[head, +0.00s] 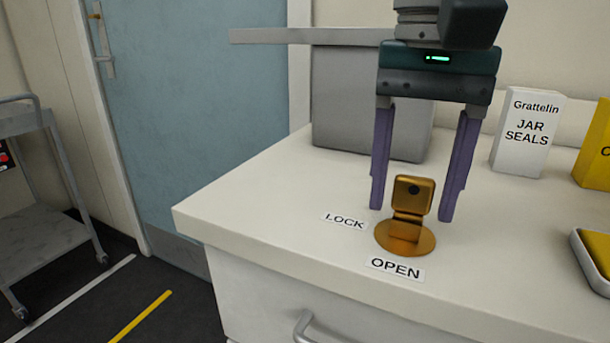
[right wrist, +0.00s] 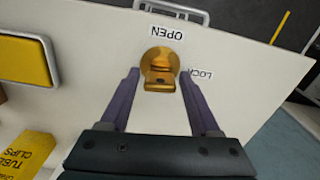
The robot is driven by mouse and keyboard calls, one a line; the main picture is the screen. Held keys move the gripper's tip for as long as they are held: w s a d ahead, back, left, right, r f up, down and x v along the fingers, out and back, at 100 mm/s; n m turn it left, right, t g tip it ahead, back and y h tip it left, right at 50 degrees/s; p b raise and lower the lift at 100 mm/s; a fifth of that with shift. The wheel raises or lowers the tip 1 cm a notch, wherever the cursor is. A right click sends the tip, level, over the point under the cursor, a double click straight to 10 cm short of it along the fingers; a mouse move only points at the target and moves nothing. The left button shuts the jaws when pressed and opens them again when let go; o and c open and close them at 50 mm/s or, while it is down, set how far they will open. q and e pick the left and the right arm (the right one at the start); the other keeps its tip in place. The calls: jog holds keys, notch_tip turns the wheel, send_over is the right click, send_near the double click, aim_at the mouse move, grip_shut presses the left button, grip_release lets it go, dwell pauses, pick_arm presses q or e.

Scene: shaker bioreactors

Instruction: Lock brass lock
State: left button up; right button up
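The brass lock (head: 405,235) stands on the white counter near its front left corner, with a round base and an upright square-topped tab. A LOCK label (head: 344,221) lies to its left and an OPEN label (head: 396,269) in front of it. The tab seems to line up with the OPEN label, though its exact angle is hard to tell. My right gripper (head: 410,212) is open above the counter, with one purple finger on each side of the tab and gaps visible. In the right wrist view, the lock (right wrist: 160,68) sits between and just beyond the fingertips. My left gripper is not in view.
A grey box (head: 340,100) stands behind the gripper. A white jar seals box (head: 526,135) and a yellow box (head: 597,145) stand at the back right. A yellow-topped tray (head: 597,255) lies at the right edge. A grey cart (head: 40,190) stands left on the floor.

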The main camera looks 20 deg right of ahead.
jog(key=shift+o, duration=0.9)
